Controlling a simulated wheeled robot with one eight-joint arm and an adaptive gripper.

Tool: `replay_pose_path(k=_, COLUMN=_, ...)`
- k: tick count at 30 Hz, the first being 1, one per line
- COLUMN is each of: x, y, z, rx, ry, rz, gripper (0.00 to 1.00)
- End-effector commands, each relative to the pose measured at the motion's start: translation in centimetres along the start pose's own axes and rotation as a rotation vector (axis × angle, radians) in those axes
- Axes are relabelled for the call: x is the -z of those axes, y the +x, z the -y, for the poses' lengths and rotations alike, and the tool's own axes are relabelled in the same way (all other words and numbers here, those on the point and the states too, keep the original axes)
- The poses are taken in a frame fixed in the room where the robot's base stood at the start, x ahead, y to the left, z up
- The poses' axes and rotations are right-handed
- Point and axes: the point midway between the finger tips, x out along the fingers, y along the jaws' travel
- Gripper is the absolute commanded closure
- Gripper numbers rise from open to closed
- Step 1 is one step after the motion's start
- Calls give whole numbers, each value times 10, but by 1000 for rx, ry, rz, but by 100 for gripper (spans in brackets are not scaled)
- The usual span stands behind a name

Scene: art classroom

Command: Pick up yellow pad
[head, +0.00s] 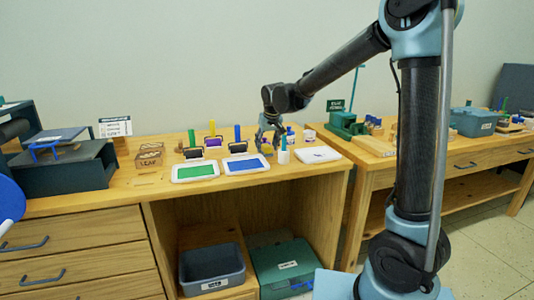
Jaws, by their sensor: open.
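No flat yellow pad can be clearly made out. The one clearly yellow thing is a small upright yellow piece (212,127) at the back of the near table, on or behind a dark block. Similar upright pieces stand beside it, a green one (191,138) to the left and a blue one (237,132) to the right. In front lie a white tray with a green pad (195,171) and one with a blue pad (244,164). My gripper (268,146) is open and points down over the table, right of these. It hides part of what is behind it.
A white flat object (317,155) and a small white cup (283,156) lie right of the trays. A brown box (149,155) and dark shelf unit (65,168) stand left. A second table (372,160) holds green and teal items. Bins sit below.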

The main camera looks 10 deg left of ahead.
Motion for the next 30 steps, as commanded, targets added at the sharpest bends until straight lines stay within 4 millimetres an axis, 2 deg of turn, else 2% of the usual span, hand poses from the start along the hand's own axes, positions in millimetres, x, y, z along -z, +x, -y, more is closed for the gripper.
replay_pose_path(k=3, x=0, y=7, z=0, rx=0, ry=0, rz=0, gripper=48)
replay_pose_path(k=10, x=0, y=8, z=0, rx=0, ry=0, rz=0, gripper=48)
replay_pose_path(k=11, x=0, y=8, z=0, rx=0, ry=0, rz=0, gripper=53)
replay_pose_path(k=15, x=0, y=7, z=0, rx=0, ry=0, rz=0, gripper=85)
replay_pose_path(k=16, x=0, y=7, z=0, rx=0, ry=0, rz=0, gripper=90)
replay_pose_path(k=18, x=0, y=7, z=0, rx=0, ry=0, rz=0, gripper=91)
replay_pose_path(k=20, x=0, y=7, z=0, rx=0, ry=0, rz=0, gripper=96)
replay_pose_path(k=23, x=0, y=8, z=0, rx=0, ry=0, rz=0, gripper=96)
replay_pose_path(k=24, x=0, y=8, z=0, rx=0, ry=0, rz=0, gripper=100)
replay_pose_path(k=30, x=0, y=7, z=0, rx=0, ry=0, rz=1, gripper=100)
